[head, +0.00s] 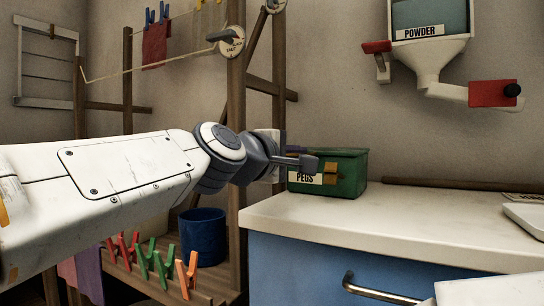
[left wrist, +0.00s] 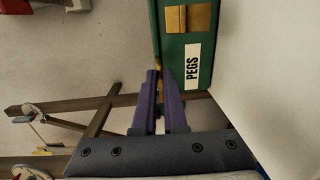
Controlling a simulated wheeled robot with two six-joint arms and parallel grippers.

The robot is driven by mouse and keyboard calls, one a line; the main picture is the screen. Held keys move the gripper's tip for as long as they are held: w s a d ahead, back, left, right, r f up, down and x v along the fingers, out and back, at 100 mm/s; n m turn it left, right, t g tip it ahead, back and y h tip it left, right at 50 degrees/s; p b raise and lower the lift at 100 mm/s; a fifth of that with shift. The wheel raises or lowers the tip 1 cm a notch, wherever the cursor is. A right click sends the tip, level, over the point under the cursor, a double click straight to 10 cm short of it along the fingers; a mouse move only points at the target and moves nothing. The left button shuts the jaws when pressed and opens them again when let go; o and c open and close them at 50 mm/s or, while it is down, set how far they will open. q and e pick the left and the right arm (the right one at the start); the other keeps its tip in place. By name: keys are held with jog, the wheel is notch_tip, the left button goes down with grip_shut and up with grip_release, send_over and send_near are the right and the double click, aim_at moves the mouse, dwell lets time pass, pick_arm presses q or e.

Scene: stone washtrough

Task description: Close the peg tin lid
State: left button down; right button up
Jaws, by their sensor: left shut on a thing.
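The green peg tin (head: 348,175) stands on the pale worktop's left back end, with a white PEGS label and a brass latch on its front. It also shows in the left wrist view (left wrist: 229,40), turned on its side. My left gripper (left wrist: 161,76) has its purple fingers close together at the tin's edge, shut on a narrow brass-coloured piece (left wrist: 159,92). In the head view my left wrist hides the tin's left end. I cannot tell clearly from these views how far the lid stands open. My right gripper is not in view.
The pale worktop (head: 400,215) is clear in front of the tin. A powder dispenser (head: 428,45) hangs on the wall at right. A wooden rack stands behind my left arm, with a blue bucket (head: 204,238) and several coloured pegs (head: 147,260) low down.

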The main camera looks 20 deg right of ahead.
pick_arm(q)
jog(key=shift+w+d+f, duration=0.1)
jog(key=shift+d+f, duration=0.05)
jog(key=shift+f, duration=0.5)
jog(key=c, duration=1)
grip_release()
jog(key=shift+o, duration=0.2)
jog(key=shift+r, duration=0.1)
jog(key=shift+r, duration=0.2)
jog(key=v, duration=0.9)
jog(key=shift+a+b, duration=0.2)
jog(key=shift+b, duration=0.15)
jog(key=shift+s+a, duration=0.4)
jog(key=shift+a, duration=0.05)
